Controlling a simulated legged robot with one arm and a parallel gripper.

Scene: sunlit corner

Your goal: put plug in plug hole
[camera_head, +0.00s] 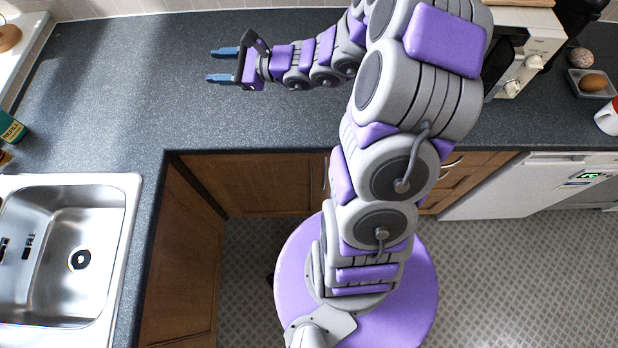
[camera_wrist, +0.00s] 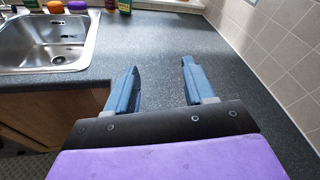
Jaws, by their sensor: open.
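The plug hole (camera_head: 80,259) is a dark round spot with a paler centre in the floor of the steel sink (camera_head: 133,190) at the lower left. It also shows in the wrist view (camera_wrist: 58,60), small, in the sink (camera_wrist: 92,40) at the upper left. I cannot make out a separate plug in either view. My gripper (camera_head: 222,65) is over the back counter, up and to the right of the sink, its fingers pointing left. In the wrist view its two blue fingers (camera_wrist: 160,64) are apart with nothing between them.
Grey worktop (camera_head: 130,90) is clear around my gripper. A green bottle (camera_head: 11,128) stands behind the sink. A white appliance (camera_head: 527,50) and a tray (camera_head: 590,84) with an egg stand at the right. A tiled wall (camera_wrist: 285,60) borders the counter.

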